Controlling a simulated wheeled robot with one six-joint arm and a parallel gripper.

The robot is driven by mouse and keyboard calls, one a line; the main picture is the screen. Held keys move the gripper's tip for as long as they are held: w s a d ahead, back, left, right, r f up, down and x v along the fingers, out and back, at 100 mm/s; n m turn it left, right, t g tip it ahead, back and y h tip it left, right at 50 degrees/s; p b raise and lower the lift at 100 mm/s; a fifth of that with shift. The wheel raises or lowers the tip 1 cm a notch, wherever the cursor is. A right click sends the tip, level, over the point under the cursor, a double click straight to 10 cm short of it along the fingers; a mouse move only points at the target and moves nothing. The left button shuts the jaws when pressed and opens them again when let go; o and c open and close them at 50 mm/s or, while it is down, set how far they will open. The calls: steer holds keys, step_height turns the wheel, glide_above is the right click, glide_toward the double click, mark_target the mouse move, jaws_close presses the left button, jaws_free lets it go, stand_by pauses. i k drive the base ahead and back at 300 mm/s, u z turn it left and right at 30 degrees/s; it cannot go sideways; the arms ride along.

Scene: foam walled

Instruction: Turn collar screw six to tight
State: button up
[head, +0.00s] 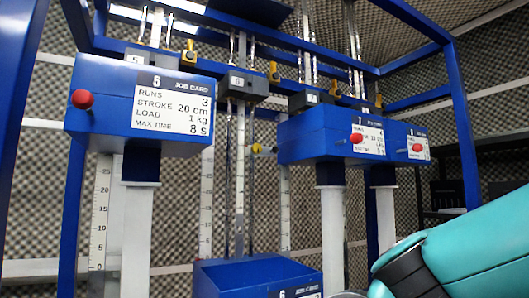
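Station six has a grey label block marked 6 (238,82) on the upper blue rail, left of centre. Below it, two thin upright rods and a ruled scale (240,180) run down to a low blue box (255,272), whose card (297,292) reads 6 and is cut off by the lower edge. A small yellow knob with a dark body (258,149) sits beside these rods at mid-height; I cannot tell if it is collar screw six or how tight it is. My teal arm enters at lower right; my gripper is not in view.
A blue box with a card numbered 5 (140,100) and a red knob (82,99) hangs high at left. Boxes seven (315,148) and eight (400,135) hang at right on white columns. Blue frame posts stand at both sides, before foam walls.

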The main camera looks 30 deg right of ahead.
mark_target(256, 148)
steer(key=u, duration=2.1)
steer(key=i, duration=0.35)
steer(key=z, duration=2.1)
